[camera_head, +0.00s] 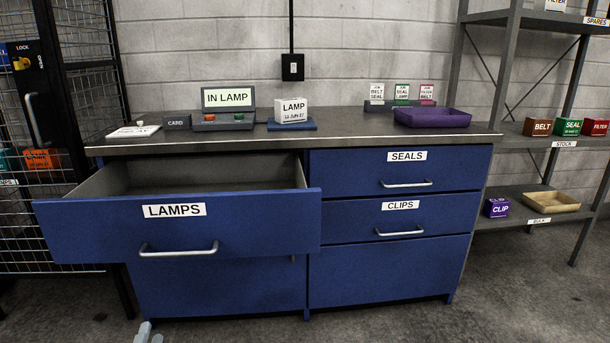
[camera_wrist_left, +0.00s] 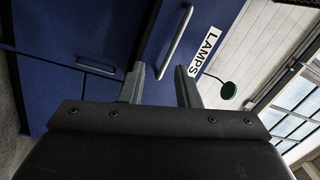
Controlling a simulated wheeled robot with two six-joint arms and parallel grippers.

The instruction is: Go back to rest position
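My left gripper (camera_head: 149,332) shows only at its fingertips, at the bottom edge of the head view, low in front of the blue cabinet. In the left wrist view my left gripper (camera_wrist_left: 160,82) has its two fingers apart with nothing between them. The handle (camera_wrist_left: 175,42) of the LAMPS drawer is beyond the fingertips there, apart from them. The LAMPS drawer (camera_head: 95,228) is pulled open in the head view, and the part of its inside that shows looks empty. My right gripper is not in view.
The cabinet's worktop (camera_head: 345,131) holds a LAMP box (camera_head: 292,111), an IN LAMP sign (camera_head: 227,98) and a purple tray (camera_head: 433,118). The SEALS drawer (camera_head: 350,172) and CLIPS drawer (camera_head: 345,218) are shut. A wire cage (camera_head: 90,85) stands left, shelves (camera_head: 520,140) right. Floor shows in front.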

